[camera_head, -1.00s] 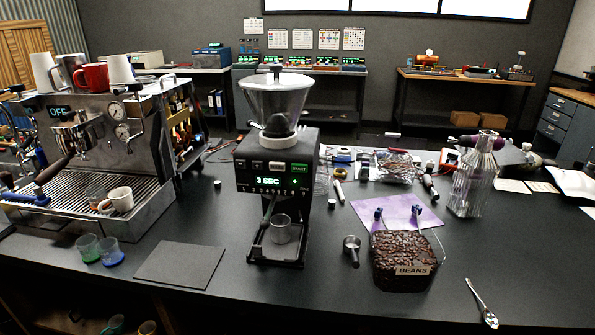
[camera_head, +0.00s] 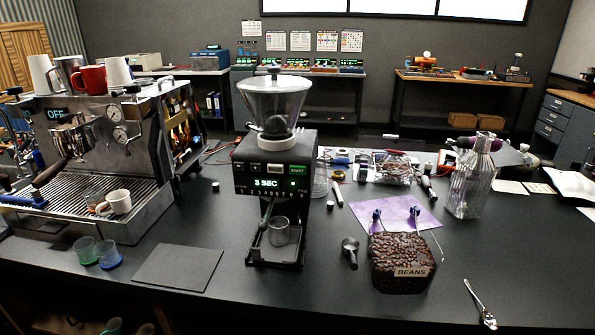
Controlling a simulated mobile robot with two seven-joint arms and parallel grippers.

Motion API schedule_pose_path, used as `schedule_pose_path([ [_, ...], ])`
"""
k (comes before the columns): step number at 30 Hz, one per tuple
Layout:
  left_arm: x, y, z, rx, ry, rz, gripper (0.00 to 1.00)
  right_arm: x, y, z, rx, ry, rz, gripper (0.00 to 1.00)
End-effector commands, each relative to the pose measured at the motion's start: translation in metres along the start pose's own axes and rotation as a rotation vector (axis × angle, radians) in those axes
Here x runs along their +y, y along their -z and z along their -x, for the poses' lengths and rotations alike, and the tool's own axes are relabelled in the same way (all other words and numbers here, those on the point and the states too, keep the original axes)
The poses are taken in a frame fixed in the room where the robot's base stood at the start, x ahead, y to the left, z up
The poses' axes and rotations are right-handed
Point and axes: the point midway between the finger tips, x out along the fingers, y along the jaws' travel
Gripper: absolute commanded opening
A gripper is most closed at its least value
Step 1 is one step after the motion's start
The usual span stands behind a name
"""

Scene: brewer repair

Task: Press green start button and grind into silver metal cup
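The coffee grinder (camera_head: 275,163) stands upright at the middle of the black counter, with a clear hopper (camera_head: 273,105) on top. Its green start button (camera_head: 298,170) is at the upper right of the front panel, and the display (camera_head: 266,184) reads "3 SEC". A silver metal cup (camera_head: 280,232) stands upright on the grinder's base below the spout. I cannot see inside it. Neither of my grippers is in view.
An espresso machine (camera_head: 140,135) stands at the left. A black mat (camera_head: 180,268) lies left of the grinder. A scoop (camera_head: 350,252), a bean container (camera_head: 398,268) and a spoon (camera_head: 481,303) are to the right.

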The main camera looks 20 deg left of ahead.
Motion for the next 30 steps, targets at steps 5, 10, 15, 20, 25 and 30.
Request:
schedule_pose_path([
  [5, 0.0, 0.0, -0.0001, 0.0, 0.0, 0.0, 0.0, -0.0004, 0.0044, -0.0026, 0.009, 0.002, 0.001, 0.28],
  [10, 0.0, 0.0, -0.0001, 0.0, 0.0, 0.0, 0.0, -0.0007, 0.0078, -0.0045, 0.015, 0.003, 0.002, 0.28],
  [15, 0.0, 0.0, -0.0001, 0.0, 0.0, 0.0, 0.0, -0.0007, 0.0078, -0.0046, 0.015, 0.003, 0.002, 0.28],
  [20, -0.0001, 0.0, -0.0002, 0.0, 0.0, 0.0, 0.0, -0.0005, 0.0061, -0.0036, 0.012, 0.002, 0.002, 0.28],
  [25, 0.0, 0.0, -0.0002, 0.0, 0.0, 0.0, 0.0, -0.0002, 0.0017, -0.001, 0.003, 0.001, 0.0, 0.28],
  [30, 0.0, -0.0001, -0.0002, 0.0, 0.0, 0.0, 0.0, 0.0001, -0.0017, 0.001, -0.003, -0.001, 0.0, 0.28],
])
